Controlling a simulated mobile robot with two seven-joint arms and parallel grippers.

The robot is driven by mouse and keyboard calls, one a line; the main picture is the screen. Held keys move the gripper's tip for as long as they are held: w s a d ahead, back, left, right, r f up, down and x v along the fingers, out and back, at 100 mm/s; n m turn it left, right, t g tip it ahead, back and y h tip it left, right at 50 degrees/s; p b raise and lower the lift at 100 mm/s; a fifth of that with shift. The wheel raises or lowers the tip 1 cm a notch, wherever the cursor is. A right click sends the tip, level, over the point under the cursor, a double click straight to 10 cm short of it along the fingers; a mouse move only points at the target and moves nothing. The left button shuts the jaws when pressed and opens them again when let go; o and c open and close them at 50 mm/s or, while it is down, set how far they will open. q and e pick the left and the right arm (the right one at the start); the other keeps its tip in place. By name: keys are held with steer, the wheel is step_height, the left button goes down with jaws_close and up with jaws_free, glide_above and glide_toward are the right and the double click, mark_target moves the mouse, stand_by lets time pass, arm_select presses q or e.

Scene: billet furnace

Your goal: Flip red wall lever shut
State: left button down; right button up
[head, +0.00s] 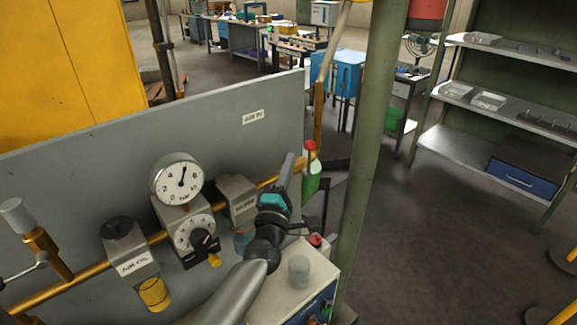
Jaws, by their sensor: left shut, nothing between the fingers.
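The red lever (310,146) is small and stands roughly upright on the brass fitting at the right end of the pipe, by the edge of the grey wall panel (226,123). My left gripper (289,157) reaches up from the bottom of the head view, with a teal band at its wrist. Its fingers are shut and empty. Their tips are just left of the lever in the picture; I cannot tell whether they touch the pipe. My right gripper is not in view.
A brass pipe (85,283) runs along the panel with a pressure gauge (176,180) and a regulator. A green post (366,150) stands right of the lever. A pale cabinet top (274,296) is below. Shelves (510,127) stand at right; the floor between is clear.

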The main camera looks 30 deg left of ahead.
arm_select(q)
steer(key=s+d, duration=0.1)
steer(key=s, duration=0.9)
steer(key=shift+s+d, duration=0.2)
steer(key=shift+d, duration=0.05)
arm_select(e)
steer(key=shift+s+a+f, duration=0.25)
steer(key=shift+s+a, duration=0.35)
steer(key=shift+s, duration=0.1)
